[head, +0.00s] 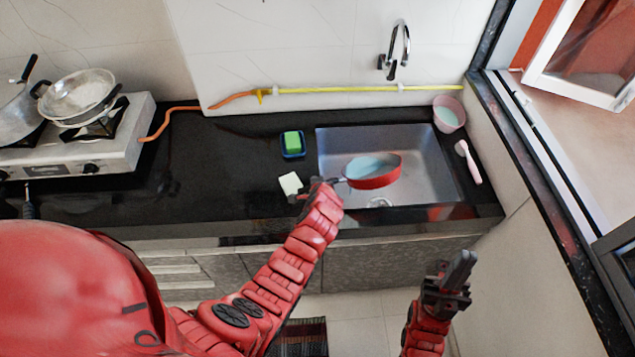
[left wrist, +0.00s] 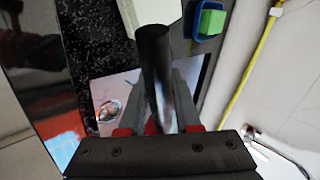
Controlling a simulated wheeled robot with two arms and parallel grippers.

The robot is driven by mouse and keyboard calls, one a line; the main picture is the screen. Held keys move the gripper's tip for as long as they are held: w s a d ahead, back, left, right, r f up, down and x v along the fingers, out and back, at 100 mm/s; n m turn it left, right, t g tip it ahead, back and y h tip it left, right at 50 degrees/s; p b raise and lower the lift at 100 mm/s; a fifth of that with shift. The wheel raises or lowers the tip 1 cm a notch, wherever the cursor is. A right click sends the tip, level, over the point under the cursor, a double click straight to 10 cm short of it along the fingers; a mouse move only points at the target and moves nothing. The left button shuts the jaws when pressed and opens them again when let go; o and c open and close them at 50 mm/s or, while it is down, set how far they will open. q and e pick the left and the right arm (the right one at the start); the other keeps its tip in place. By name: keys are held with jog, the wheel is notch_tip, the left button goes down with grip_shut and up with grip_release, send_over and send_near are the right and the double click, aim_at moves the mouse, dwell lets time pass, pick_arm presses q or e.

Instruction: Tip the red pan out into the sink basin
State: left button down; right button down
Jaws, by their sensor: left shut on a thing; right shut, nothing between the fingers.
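The red pan (head: 374,182) is over the sink basin (head: 436,165) in the head view, with pale bluish liquid inside. It looks roughly level, though a slight tilt is hard to judge. My left gripper (head: 318,188) is shut on its dark handle, left of the pan. In the left wrist view the black handle (left wrist: 156,65) lies between the fingers of my left gripper (left wrist: 160,105); the pan's bowl is not clear there. The sink drain (left wrist: 110,108) shows below. My right gripper (head: 460,268) is shut and empty, in front of the cabinets and away from the pan.
A green sponge in a blue dish (head: 292,150) and a pale block (head: 290,183) lie left of the sink. A faucet (head: 396,52) is on the back wall. A pink bowl (head: 448,117) and pink brush (head: 468,162) are right. A stove (head: 95,150) stands far left.

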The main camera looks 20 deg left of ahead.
pick_arm(q)
jog(key=shift+r+p, duration=0.15)
jog(key=shift+p, duration=0.15)
jog(key=shift+w, duration=0.1)
dwell(0.8)
jog(key=shift+a+r+g+h+p, duration=0.1)
jog(key=shift+a+g+h+p, duration=0.2)
jog(key=shift+p, duration=0.85)
jog(key=shift+w, duration=0.15)
jog(key=shift+g+h, duration=0.3)
jog(key=shift+w, duration=0.1)
jog(key=shift+w+a+g+h, duration=0.25)
jog(key=shift+g+h, duration=0.15)
jog(key=shift+g, duration=0.1)
